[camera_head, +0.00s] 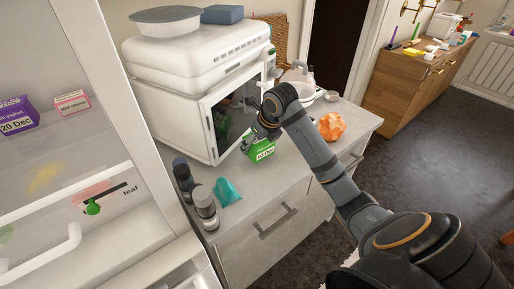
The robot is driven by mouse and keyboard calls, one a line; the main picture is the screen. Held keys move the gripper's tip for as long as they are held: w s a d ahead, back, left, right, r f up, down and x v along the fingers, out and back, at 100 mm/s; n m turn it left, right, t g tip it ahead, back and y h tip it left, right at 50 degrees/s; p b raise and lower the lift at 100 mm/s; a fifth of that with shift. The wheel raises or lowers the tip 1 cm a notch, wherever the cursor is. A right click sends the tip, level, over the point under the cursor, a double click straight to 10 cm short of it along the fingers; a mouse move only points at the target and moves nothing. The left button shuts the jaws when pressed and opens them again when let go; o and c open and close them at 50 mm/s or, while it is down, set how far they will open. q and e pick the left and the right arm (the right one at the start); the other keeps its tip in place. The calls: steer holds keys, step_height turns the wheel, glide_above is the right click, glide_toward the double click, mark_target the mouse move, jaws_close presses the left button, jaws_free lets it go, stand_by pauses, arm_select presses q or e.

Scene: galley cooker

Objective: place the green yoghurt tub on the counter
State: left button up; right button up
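The green yoghurt tub (262,150), with a "10 Dec" label, is at the counter (285,185) in front of the open white appliance. It looks slightly tilted, and I cannot tell whether its base touches the counter. My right gripper (254,135) is at the tub's upper left edge, and my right arm reaches in from the lower right. Its fingers are small, dark and partly hidden, so I cannot tell whether they grip the tub. My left gripper is not in view.
The white appliance (175,118) stands behind the tub, its door open. A teal crumpled thing (227,192), grinders (205,207) and an orange crumpled thing (332,127) sit on the counter. The fridge shelf at left holds a purple yoghurt tub (17,117) and a pink cheese pack (72,103).

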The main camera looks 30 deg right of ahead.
steer(key=shift+f, duration=0.9)
steer(key=o, duration=0.9)
steer(key=shift+f, duration=0.2)
steer(key=o, duration=0.4)
steer(key=shift+r, duration=0.1)
